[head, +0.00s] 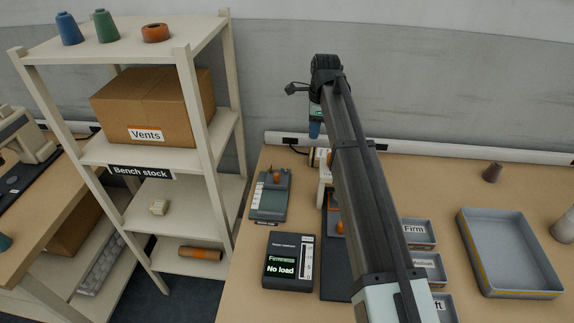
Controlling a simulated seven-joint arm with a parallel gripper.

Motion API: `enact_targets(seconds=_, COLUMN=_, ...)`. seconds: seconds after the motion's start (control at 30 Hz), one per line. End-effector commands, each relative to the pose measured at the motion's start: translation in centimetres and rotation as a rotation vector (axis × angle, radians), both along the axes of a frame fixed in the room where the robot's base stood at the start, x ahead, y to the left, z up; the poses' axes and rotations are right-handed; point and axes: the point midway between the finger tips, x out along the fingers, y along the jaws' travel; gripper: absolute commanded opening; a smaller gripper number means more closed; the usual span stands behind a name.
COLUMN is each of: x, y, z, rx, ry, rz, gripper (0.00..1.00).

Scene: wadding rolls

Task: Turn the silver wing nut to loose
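I cannot make out a silver wing nut in the head view. My own dark arm crosses the middle of the picture and covers part of the bench. Behind it stands a pale upright fixture (325,190) on a dark base (333,282). An orange part (340,228) shows at the arm's edge above this base. The rest of the fixture is hidden. My gripper's fingers do not show, so I cannot see where they are or what they hold.
A display box reading "No load" (289,262) and a grey device with an orange knob (268,196) stand left of the arm. A shelf (190,110) stands left.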

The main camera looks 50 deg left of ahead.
Motion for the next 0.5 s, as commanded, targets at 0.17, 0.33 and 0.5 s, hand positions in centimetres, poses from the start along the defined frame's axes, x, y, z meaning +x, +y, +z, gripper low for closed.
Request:
enact_targets(seconds=0.17, x=-5.5, y=2.5, z=0.3, rx=-0.079, ry=0.0, rz=-0.018, gripper=0.3)
enact_targets(seconds=0.33, x=-7.8, y=3.2, z=0.5, rx=-0.115, ry=-0.003, rz=-0.032, gripper=0.3)
enact_targets(seconds=0.5, x=-8.2, y=3.3, z=-0.4, rx=-0.122, ry=-0.003, rz=-0.036, gripper=0.3)
